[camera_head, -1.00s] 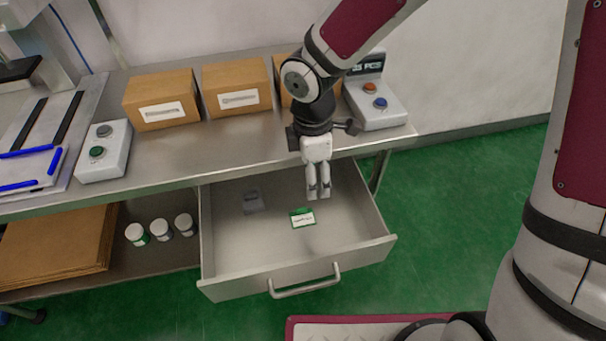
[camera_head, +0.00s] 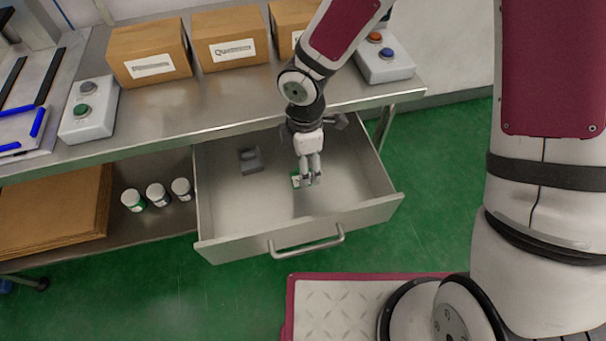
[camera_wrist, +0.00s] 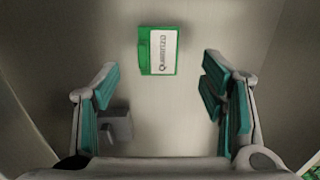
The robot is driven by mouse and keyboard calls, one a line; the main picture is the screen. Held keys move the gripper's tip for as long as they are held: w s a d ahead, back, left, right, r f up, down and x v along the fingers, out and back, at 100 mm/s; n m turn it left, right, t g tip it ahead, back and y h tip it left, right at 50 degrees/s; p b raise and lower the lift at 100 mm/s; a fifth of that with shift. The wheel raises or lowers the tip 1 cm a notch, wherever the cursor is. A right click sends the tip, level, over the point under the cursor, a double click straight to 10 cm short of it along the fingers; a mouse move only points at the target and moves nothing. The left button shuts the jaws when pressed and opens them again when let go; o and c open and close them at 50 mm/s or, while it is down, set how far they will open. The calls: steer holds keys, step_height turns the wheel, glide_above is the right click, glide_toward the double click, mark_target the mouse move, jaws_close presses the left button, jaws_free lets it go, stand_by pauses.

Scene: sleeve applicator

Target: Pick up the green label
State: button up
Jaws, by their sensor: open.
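The green label (camera_wrist: 158,51) is a small green piece with a white printed face. It lies on the floor of the open drawer (camera_head: 230,205). In the head view the green label (camera_head: 296,180) is partly hidden behind my fingers. My gripper (camera_head: 310,182) points down into the drawer, close to the label. In the wrist view my gripper (camera_wrist: 160,98) is open and empty. The label shows beyond the fingertips there, roughly centred between them and not gripped. The height of the fingers above the drawer floor is hard to tell.
A grey block (camera_head: 250,160) lies in the drawer to the left; it also shows in the wrist view (camera_wrist: 116,127) beside the left finger. The drawer's front wall (camera_head: 300,236) and the table edge (camera_head: 150,145) border the space. Several white-lidded jars (camera_head: 157,194) stand on the shelf.

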mark_target(294, 175)
step_height(294, 175, down, 5)
steer(key=shift+w+r+b, duration=0.1)
steer(key=shift+r+b, duration=0.05)
steer(key=shift+b, duration=0.65)
steer(key=shift+c, duration=0.6)
